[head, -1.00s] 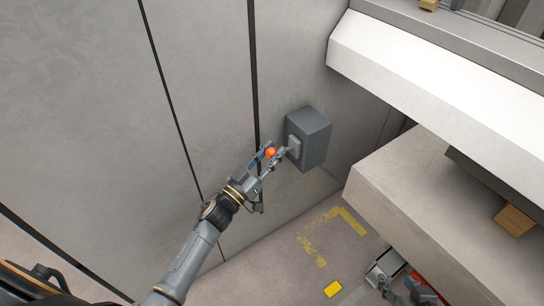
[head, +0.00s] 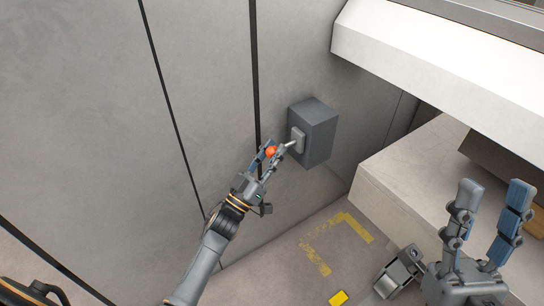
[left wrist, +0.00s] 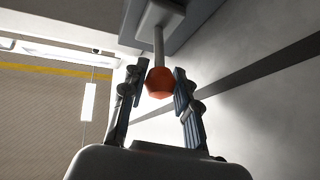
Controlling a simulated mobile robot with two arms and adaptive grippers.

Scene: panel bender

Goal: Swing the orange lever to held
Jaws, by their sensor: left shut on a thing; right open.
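The orange lever has a round orange knob (head: 271,151) on a short metal rod. It sticks out to the left from a small plate on the dark grey box (head: 320,134) on the wall. My left gripper (head: 268,153) is shut on the orange knob, with a finger on either side. In the left wrist view the knob (left wrist: 160,82) sits between the fingertips and its rod runs up to the plate (left wrist: 160,14). My right gripper (head: 492,205) is open and empty at the lower right, well apart from the lever.
A pale machine ledge (head: 440,70) overhangs at the upper right. A lower pale block (head: 415,185) stands below it, behind my right gripper. Yellow floor marks (head: 315,255) lie beneath the box. The wall left of the lever is bare.

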